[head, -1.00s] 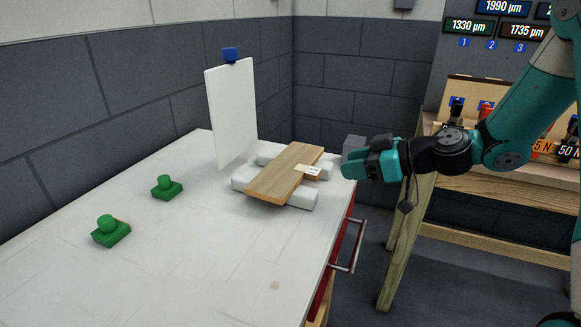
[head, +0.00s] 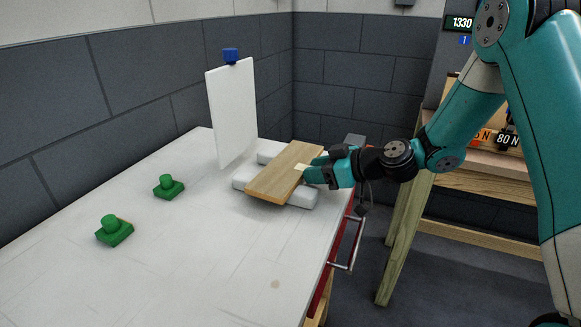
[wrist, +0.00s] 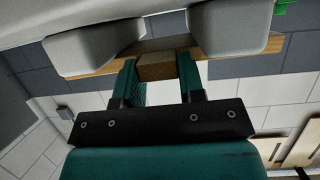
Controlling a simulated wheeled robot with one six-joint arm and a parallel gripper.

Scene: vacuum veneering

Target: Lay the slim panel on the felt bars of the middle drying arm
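The slim panel (head: 284,172), a thin oak-coloured board, lies flat across two white padded bars (head: 303,196) on the bench top. A pale label (head: 300,166) sits near its right edge, partly hidden by my gripper. My gripper (head: 312,171) is at that right edge. In the wrist view, the panel (wrist: 98,60) runs edge-on beside the white bars (wrist: 88,48). The fingers of my gripper (wrist: 157,72) stand apart on either side of a short wooden part at the panel's edge. I cannot tell whether they press on it. No drying arm is identifiable.
An upright white sheet (head: 232,112) with a blue clip (head: 230,55) stands behind the panel. Two green knobbed blocks (head: 169,187) (head: 115,230) sit on the left of the bench. The bench front (head: 230,275) is clear. A wooden rack (head: 480,190) stands at the right.

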